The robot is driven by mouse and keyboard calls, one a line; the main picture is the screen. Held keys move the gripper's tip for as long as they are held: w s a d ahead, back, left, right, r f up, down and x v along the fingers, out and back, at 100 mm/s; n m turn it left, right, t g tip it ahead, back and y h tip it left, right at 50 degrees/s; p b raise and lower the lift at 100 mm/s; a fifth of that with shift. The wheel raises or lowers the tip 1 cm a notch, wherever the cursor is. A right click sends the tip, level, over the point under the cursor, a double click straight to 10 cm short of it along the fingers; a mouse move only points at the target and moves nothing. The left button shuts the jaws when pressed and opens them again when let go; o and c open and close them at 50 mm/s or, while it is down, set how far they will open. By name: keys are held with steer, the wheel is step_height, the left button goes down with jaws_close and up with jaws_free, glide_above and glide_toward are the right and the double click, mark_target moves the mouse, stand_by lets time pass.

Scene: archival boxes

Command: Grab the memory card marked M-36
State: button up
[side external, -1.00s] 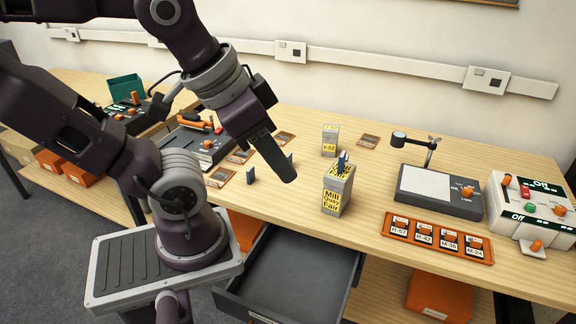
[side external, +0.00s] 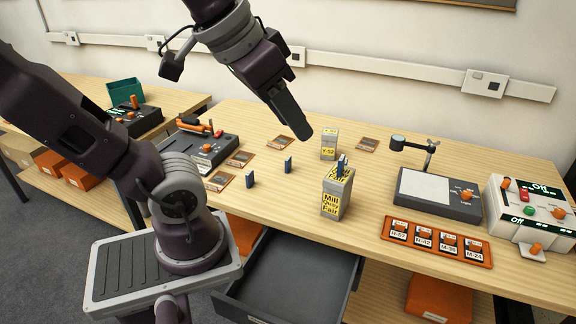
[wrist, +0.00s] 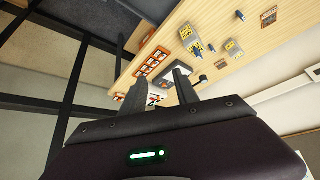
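An orange tray (side external: 386,226) lies near the front right of the table and holds several small cards with white labels in a row. The label of the memory card M-36 (side external: 448,249) reads third from the left. The tray also shows in the wrist view (wrist: 143,74), where its labels are too small to read. My gripper (side external: 304,133) is in the air above the table's middle, well to the left of the tray and higher. In the wrist view my gripper (wrist: 155,86) has its two fingers apart with nothing held between them.
A grey box (side external: 336,204) marked Mill Quay Fair, with blue pieces sticking out, stands left of the tray. A smaller box (side external: 328,151) stands behind it. A grey device with a pale plate (side external: 428,188) and a white control box (side external: 533,220) stand nearby. A drawer (side external: 290,275) is open below.

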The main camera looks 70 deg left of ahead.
steer(key=w+a+n+t+y, duration=0.1)
steer(key=w+a+n+y, duration=0.2)
steer(key=w+a, duration=0.55)
steer(key=n+t+y, duration=0.2)
steer(key=n+y, duration=0.3)
steer(key=y, duration=0.1)
glide_above(290, 157)
steer(key=s+d, duration=0.3)
steer(key=f, duration=3.4)
steer(key=shift+d+f, duration=0.4)
steer(key=x, duration=0.6)
steer(key=shift+s+a, duration=0.1)
steer(key=shift+a, duration=0.3)
steer(key=shift+w+a+f, duration=0.25)
steer(key=shift+a, duration=0.05)
jaws_close()
